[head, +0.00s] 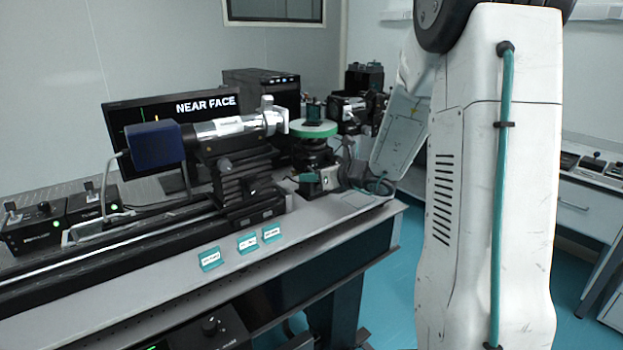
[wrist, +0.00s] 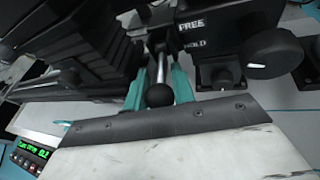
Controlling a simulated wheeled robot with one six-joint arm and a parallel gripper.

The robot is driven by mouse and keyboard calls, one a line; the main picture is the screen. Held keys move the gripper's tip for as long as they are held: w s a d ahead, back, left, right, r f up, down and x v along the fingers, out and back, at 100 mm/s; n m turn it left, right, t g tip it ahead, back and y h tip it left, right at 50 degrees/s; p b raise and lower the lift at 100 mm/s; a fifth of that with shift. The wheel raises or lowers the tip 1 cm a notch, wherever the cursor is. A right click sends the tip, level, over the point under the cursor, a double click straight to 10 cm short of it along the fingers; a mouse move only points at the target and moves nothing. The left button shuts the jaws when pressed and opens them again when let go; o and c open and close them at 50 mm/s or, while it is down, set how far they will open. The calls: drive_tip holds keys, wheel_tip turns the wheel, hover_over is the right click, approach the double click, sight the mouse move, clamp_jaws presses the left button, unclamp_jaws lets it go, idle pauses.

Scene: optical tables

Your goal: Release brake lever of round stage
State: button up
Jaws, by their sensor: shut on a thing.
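The round stage (head: 313,129) has a green-rimmed top and stands on a dark mount at the right end of the optical table, in the head view. In the wrist view, the brake lever (wrist: 160,66) is a thin metal rod ending in a black ball knob (wrist: 159,95). My gripper (wrist: 160,75) is shut on the lever, a teal finger on each side of the rod. The knob sits on my side of the fingers. A black block beside the lever bears white FREE and HOLD labels (wrist: 192,34). I cannot tell which label the lever lines up with.
A black knob with a white mark (wrist: 273,53) stands close right of the lever. Dark stage bodies (wrist: 75,45) crowd the left. In the head view, a blue camera with a lens tube (head: 155,147) stands left of the stage, before a NEAR FACE monitor (head: 150,110).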

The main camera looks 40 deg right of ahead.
drive_tip(key=r+g, duration=0.1)
drive_tip(key=g, duration=0.3)
drive_tip(key=shift+s+r+m+h, duration=0.1)
drive_tip(key=shift+r+m+h, duration=0.3)
drive_tip(key=shift+r+m+g, duration=0.15)
drive_tip(key=shift+r+g, duration=0.15)
drive_tip(key=shift+g, duration=0.65)
drive_tip(key=shift+r+m+g, duration=0.15)
drive_tip(key=shift+r+g, duration=0.1)
drive_tip(key=shift+g, duration=0.7)
drive_tip(key=o, duration=0.7)
drive_tip(key=shift+c, duration=0.2)
drive_tip(key=v, duration=0.7)
drive_tip(key=shift+r, duration=0.4)
drive_tip(key=shift+s+d, duration=0.1)
